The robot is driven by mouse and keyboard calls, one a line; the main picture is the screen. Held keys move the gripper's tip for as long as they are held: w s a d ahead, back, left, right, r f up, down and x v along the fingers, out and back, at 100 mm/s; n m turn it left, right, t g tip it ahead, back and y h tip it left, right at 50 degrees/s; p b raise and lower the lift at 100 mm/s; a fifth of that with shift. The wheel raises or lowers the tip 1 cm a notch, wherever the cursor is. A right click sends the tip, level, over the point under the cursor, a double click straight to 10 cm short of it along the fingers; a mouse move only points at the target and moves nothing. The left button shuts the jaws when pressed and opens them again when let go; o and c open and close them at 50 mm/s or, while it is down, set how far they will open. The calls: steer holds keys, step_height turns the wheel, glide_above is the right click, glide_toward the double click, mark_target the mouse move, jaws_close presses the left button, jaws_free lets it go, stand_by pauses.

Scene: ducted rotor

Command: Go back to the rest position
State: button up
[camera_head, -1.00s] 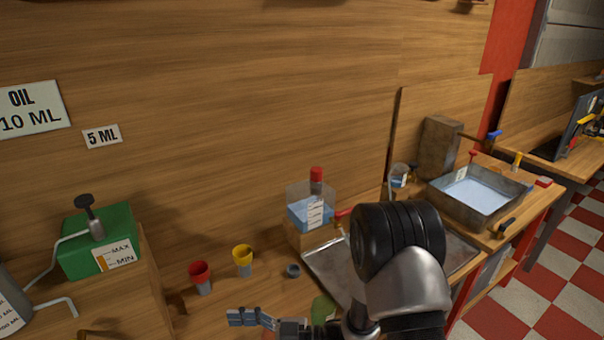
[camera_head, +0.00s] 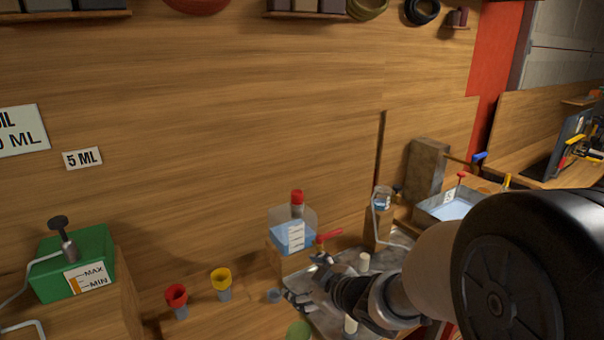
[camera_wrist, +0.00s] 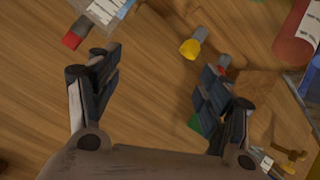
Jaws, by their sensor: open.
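My gripper (camera_head: 304,284) is in front of the metal tray (camera_head: 330,316) and the clear container of blue liquid (camera_head: 293,238) with a red cap. In the wrist view my gripper (camera_wrist: 162,75) has its two dark fingers spread wide with nothing between them but the wooden surface behind. My arm reaches in from the lower right and hides part of the tray and the bench there.
A green oil box (camera_head: 75,258) is far left. A water basin (camera_head: 446,208) is at the right.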

steer(key=s+d+r+m+h, duration=0.4)
steer(key=s+d, duration=0.1)
steer(key=d, duration=0.2)
steer(key=s+d+r+m+h, duration=0.3)
steer(key=s+d+r+m, duration=0.1)
steer(key=s+d, duration=0.25)
steer(key=s+m+g, duration=0.4)
steer(key=s+g, duration=0.1)
steer(key=s, duration=1.3)
steer(key=shift+s+a+f+y, duration=0.2)
steer(key=shift+a+f+y, duration=0.1)
steer(key=shift+y, duration=0.1)
